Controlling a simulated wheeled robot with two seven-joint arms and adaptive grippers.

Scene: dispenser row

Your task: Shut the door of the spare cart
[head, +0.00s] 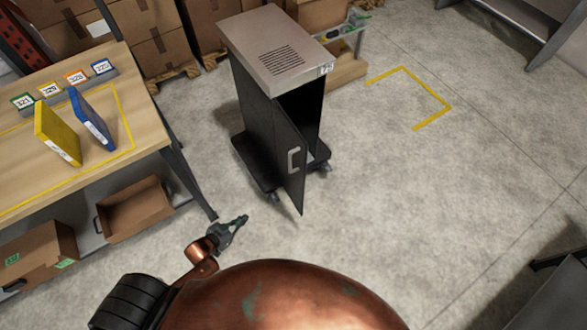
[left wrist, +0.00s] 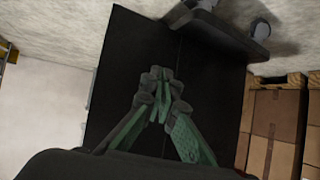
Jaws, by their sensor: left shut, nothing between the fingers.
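The spare cart (head: 275,47) is a dark upright cabinet with a light metal top, a vent grille and a small number label. Its black door (head: 283,140) stands open, swung out toward me, with a pale handle (head: 293,160) on its face. A dark gap shows to the right of the door's free edge. My left gripper (head: 243,219) is shut and empty, below and left of the door, apart from it in the head view. In the left wrist view, the shut green-grey fingers (left wrist: 163,88) show in front of dark cart panels (left wrist: 128,55). My right gripper is not visible.
A wooden table (head: 60,165) with yellow and blue binders stands on the left, its leg near my left gripper. Cardboard boxes (head: 160,50) stand behind. Yellow floor tape (head: 440,112) marks a corner on the right. The floor right of the cart is clear.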

